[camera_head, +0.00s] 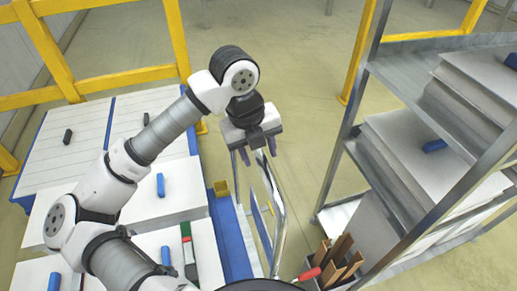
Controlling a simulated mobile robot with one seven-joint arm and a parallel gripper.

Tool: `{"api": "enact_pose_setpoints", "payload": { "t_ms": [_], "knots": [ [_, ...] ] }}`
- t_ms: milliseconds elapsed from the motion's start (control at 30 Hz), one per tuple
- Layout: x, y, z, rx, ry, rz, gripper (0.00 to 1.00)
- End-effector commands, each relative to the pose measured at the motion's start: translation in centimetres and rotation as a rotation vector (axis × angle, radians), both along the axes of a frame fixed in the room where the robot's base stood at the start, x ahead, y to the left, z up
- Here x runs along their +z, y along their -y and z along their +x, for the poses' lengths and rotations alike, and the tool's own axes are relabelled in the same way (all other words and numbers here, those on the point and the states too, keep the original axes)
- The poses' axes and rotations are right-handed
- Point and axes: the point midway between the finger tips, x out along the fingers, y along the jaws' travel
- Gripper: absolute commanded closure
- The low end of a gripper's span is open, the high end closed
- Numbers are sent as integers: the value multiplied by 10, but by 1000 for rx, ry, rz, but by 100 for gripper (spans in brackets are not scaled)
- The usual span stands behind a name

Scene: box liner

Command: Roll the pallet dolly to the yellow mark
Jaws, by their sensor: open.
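My gripper (258,152) is open and empty, its two dark fingers apart and pointing down. In the picture it overlaps the top of a metal tube handle (279,205). I cannot tell whether it touches the handle. The handle stands beside a blue surface (232,243); this may be the pallet dolly, but my arm and the picture's lower edge hide part of it. I cannot make out a yellow mark on the floor.
White stacks (165,205) with blue and dark small items fill the left. Yellow railings (120,78) stand behind. A metal shelf rack (350,150) with stacked sheets is at right. A bin of brown pieces (338,268) sits low. Open floor (290,60) lies ahead.

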Motion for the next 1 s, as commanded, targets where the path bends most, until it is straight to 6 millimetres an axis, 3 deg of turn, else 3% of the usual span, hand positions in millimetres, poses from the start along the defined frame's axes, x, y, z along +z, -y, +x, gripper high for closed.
{"api": "enact_pose_setpoints", "payload": {
  "t_ms": [67,367,633,1000],
  "knots": [
    [0,0,0,0,0,0,61],
    [0,0,0,0,0,0,100],
    [-1,2,1,-1,0,1,100],
    [2,20,6,-3,5,-6,100]
  ]
}}
